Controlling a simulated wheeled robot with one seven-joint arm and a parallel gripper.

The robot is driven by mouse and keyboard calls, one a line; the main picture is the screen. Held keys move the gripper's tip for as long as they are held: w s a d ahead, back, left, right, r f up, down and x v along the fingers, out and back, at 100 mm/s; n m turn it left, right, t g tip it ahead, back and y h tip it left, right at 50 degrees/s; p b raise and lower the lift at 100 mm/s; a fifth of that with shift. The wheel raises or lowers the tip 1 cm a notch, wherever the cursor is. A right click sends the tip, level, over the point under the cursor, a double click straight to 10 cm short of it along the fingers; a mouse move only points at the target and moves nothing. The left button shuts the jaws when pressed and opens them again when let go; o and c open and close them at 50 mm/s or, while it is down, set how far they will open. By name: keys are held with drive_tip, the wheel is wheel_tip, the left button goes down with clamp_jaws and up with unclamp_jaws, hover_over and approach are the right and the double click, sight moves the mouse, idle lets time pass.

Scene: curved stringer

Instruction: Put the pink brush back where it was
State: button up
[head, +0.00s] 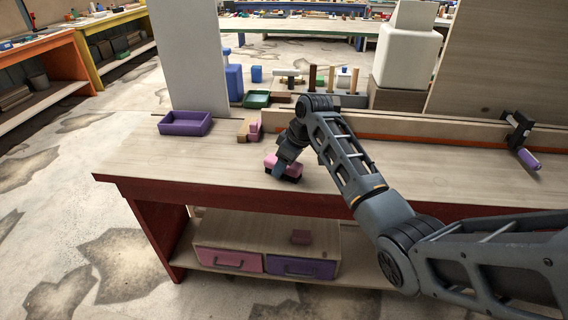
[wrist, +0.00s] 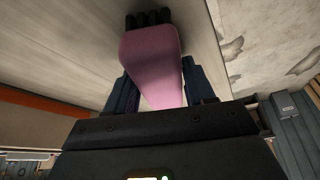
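The pink brush (head: 287,162) is at my gripper (head: 284,170), over the front part of the wooden workbench top (head: 215,165). In the wrist view the pink brush (wrist: 150,55) lies between the two dark fingers of my gripper (wrist: 160,92), its black bristles showing at the far end. The fingers appear closed on its sides. In the head view the bristles face down, at or just above the bench top; I cannot tell if they touch.
A purple tray (head: 185,123) sits at the bench's back left, with a small pink-and-tan item (head: 252,131) beside it. A clamp with a purple handle (head: 523,147) is at the right. Pink (head: 228,260) and purple drawers (head: 300,267) are below. The bench's left front is clear.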

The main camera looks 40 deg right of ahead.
drive_tip(key=o, duration=0.4)
drive_tip(key=v, duration=1.2)
drive_tip(key=shift+r, duration=0.15)
